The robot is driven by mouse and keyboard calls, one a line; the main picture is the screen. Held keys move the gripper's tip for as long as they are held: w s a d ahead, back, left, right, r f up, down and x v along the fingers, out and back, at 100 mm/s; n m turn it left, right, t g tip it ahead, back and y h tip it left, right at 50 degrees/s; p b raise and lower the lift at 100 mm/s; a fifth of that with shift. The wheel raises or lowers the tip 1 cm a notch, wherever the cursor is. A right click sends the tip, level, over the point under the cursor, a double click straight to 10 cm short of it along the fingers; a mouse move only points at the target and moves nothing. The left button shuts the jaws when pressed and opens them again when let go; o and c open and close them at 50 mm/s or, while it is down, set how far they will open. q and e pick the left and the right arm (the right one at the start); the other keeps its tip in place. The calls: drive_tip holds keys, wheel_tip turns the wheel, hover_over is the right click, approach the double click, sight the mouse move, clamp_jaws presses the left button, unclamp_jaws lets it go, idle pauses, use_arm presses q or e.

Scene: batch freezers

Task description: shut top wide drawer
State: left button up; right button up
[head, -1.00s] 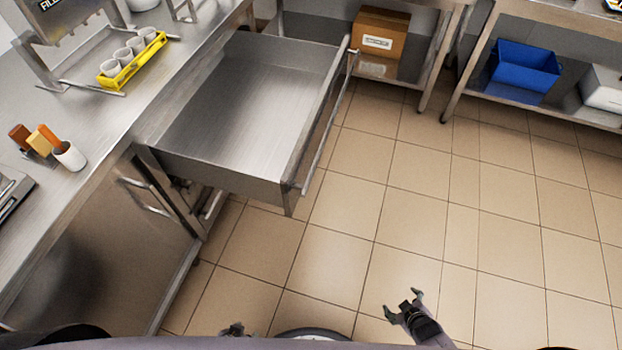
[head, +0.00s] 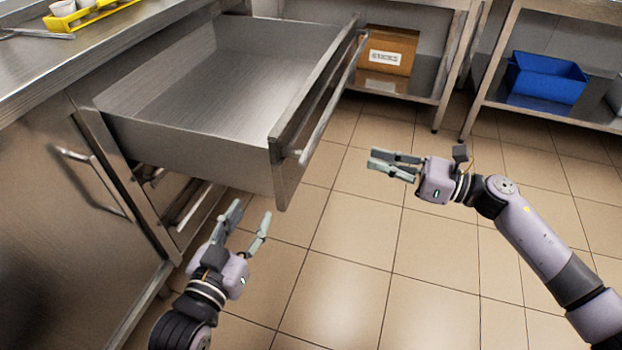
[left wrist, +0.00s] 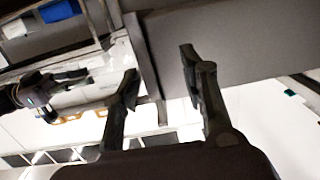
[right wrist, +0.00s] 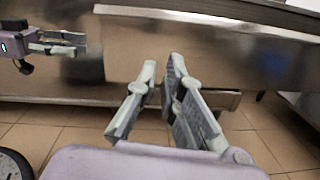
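The top wide drawer (head: 190,150) is steel, empty and pulled far out of the counter in the head view. Its bar handle (head: 330,100) runs along the front panel at the right. My left gripper (head: 250,212) is open and empty, below the drawer's near side wall. In the left wrist view, a grey surface, probably the drawer, fills the upper right behind its fingers (left wrist: 158,65). My right gripper (head: 371,160) is in front of the drawer front, apart from the handle. Its fingers (right wrist: 161,64) are empty with a narrow gap between them.
Another drawer handle (head: 190,208) shows below the open drawer. A cabinet door handle (head: 92,180) is at the left. A yellow rack (head: 95,14) stands on the counter. A cardboard box (head: 388,50) and a blue bin (head: 545,78) sit on shelves behind. The tiled floor is clear.

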sight(311, 153)
drive_tip(key=shift+s+a+f+n+g+b, duration=0.1)
drive_tip(key=shift+s+a+n+g+b, duration=0.1)
drive_tip(key=shift+s+n+g, duration=0.25)
drive_tip(key=shift+s+a+f+n+g+b, duration=0.15)
drive_tip(key=shift+s+n+g, duration=0.1)
drive_tip(key=shift+n, duration=0.4)
clamp_jaws()
use_arm(q)
wheel_tip(311, 153, up, 6)
drive_tip(key=s+t+h, duration=0.1)
drive_tip(key=t, duration=0.2)
drive_tip(key=shift+d+r+b, duration=0.2)
drive_tip(key=shift+d+b, duration=0.05)
drive_tip(key=shift+b, duration=0.1)
use_arm(e)
drive_tip(key=shift+x, duration=7)
use_arm(q)
drive_tip(key=shift+a, duration=0.1)
use_arm(e)
drive_tip(key=shift+r, duration=0.15)
